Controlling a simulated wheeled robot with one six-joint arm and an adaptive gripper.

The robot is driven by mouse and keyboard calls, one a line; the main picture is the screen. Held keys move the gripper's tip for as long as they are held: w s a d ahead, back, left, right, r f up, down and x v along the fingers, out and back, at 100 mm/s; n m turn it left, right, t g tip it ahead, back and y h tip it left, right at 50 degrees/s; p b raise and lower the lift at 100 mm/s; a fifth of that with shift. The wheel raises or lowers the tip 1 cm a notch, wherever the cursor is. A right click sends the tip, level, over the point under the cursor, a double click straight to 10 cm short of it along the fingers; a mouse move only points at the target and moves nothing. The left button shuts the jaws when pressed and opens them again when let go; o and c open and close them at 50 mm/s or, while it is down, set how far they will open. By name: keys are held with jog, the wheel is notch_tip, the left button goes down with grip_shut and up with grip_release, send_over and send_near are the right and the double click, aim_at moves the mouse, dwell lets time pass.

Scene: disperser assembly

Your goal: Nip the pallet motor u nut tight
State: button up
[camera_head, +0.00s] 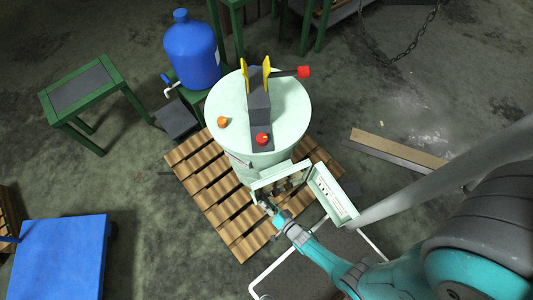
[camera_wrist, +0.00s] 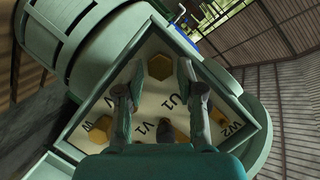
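The open motor terminal box stands at the front of the large pale-green vessel on the pallet, and its near frame (camera_head: 283,178) shows in the head view. In the wrist view its pale inside has black letters, among them U1, V1 and W2. A large yellow hexagonal nut (camera_wrist: 160,67) sits near the U1 mark, at the top of the box. My gripper (camera_wrist: 160,78) is open, with one finger on each side of this nut in the picture and gaps between. I cannot tell how far above it the tips are. In the head view my gripper (camera_head: 264,205) is at the box opening.
Other yellow nuts (camera_wrist: 98,138) lie lower in the box, partly hidden by my fingers. The box's open lid (camera_head: 332,195) stands to the right. The slatted wooden pallet (camera_head: 213,190) is beneath. A blue platform (camera_head: 58,258) and a green-framed table (camera_head: 80,88) stand left.

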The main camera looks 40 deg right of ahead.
jog(key=v, duration=0.6)
jog(key=shift+s, duration=0.3)
dwell(0.4)
jog(key=s+r+n+h, duration=0.1)
jog(key=s+r+n, duration=0.3)
jog(key=r, duration=0.7)
jog(key=s+r+n, duration=0.1)
jog(key=s+r, duration=0.4)
jog(key=r, duration=0.5)
notch_tip(320, 180, up, 27)
jog(key=s+n, duration=0.2)
jog(key=n, duration=0.2)
jog(key=shift+s+a+y, duration=0.25)
jog(key=shift+s+y, duration=0.15)
jog(key=shift+f, duration=0.15)
